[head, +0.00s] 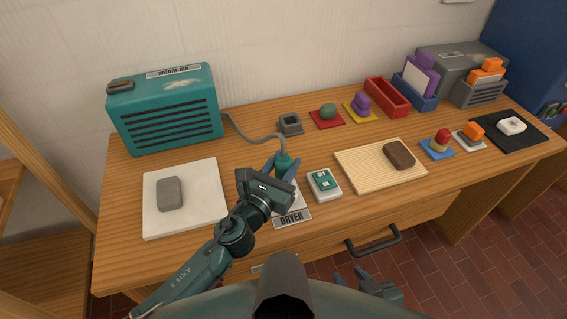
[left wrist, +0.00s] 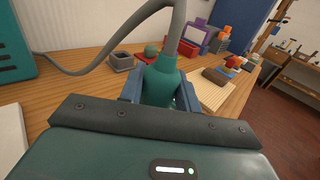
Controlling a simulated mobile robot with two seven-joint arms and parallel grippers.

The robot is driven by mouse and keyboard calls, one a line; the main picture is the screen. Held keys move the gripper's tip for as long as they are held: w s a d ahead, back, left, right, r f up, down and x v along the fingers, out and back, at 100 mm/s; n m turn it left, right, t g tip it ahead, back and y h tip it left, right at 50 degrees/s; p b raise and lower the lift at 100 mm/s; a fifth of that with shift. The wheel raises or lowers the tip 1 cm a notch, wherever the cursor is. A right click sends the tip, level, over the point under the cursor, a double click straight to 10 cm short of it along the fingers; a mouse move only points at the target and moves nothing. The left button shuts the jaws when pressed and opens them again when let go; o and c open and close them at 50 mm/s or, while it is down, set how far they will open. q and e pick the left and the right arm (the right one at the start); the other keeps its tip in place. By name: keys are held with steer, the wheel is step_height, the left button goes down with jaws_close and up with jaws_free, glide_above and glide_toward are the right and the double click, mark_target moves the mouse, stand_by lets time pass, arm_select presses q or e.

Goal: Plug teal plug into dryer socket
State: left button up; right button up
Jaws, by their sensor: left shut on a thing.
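The teal plug (head: 284,164) is upright between the fingers of my left gripper (head: 284,170), which is shut on it. It also shows in the left wrist view (left wrist: 162,84), with a finger on each side and a grey cord rising from its top. A white plate (head: 292,202) with a DRYER label (head: 292,219) lies in front of the plug, partly hidden by my gripper. I cannot see the socket opening or whether the plug touches it. My right gripper (head: 351,275) is low at the front, below the table edge, with its fingers apart and empty.
The cord (head: 245,135) runs to the teal warm-air heater (head: 165,108). A white switch box (head: 324,185) stands close right of the plug, with a ribbed wooden board (head: 365,173) beyond it. A grey hollow block (head: 290,124) stands behind. A white board (head: 204,205) lies left.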

arm_select(q)
steer(key=shift+f, duration=0.15)
steer(key=shift+f+b, duration=0.35)
steer(key=shift+b, duration=0.1)
steer(key=shift+f+b, duration=0.4)
steer(key=shift+f, duration=0.05)
steer(key=shift+f+b, duration=1.1)
steer(key=shift+f, duration=0.05)
steer(key=o, duration=1.1)
